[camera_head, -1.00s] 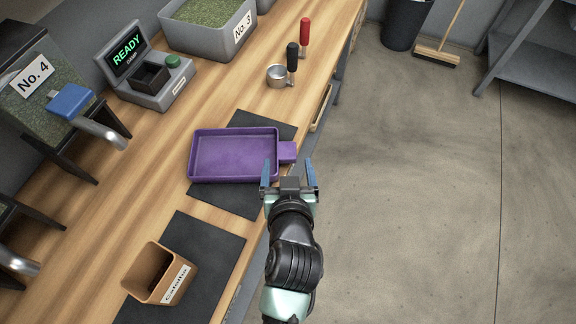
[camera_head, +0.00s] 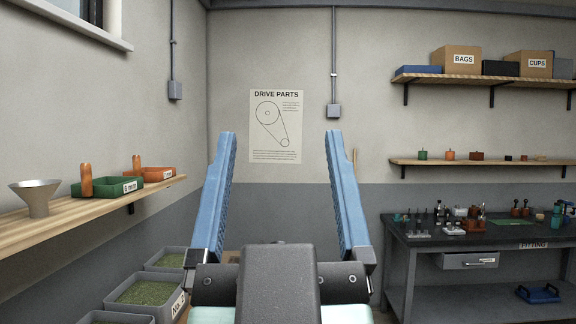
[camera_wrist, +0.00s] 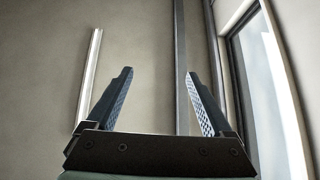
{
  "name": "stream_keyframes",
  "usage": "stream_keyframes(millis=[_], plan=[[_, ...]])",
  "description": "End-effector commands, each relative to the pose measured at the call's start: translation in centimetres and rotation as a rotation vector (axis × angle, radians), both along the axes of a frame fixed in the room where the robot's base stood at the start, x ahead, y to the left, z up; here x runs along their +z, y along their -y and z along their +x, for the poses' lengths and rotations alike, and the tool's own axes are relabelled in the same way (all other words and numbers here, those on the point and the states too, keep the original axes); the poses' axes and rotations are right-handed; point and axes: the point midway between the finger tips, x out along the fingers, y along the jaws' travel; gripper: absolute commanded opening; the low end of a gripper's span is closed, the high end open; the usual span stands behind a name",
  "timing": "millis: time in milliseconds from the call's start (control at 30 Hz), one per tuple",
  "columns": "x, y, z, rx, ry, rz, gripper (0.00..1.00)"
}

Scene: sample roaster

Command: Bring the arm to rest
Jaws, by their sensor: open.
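My gripper (camera_head: 281,150) is raised close in front of the head camera, with its two blue fingers pointing up and wide apart. Nothing is between the fingers; only the wall and a poster show behind them. In the wrist view my gripper (camera_wrist: 160,100) is also open and empty, facing a bare wall beside a window (camera_wrist: 265,90). The rest of my arm below the gripper is mostly out of view. The purple tray and the workbench top are not in view now.
A wooden shelf (camera_head: 90,219) with a funnel and green and orange trays runs along the left wall. Bins of green beans (camera_head: 145,292) stand below it. A dark fitting bench (camera_head: 480,236) with small parts stands at right, under two wall shelves. My gripper touches none of these.

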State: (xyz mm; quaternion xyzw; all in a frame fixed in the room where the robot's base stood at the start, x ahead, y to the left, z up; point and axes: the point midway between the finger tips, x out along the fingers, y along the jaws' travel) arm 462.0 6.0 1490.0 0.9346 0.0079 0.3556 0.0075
Motion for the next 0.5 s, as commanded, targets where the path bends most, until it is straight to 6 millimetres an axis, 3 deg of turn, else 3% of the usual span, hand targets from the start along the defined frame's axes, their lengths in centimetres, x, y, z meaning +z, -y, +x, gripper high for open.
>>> stream_keyframes(millis=[33, 100, 400, 500], plan=[[1.5, 0.3, -1.2, -0.003, 0.045, 0.009, 0.86], [2.5, 0.5, -2.0, -0.007, 0.077, 0.017, 0.86], [2.9, 0.6, -2.4, -0.008, 0.088, 0.02, 0.86], [3.8, 0.6, -2.3, -0.008, 0.087, 0.02, 0.86]])
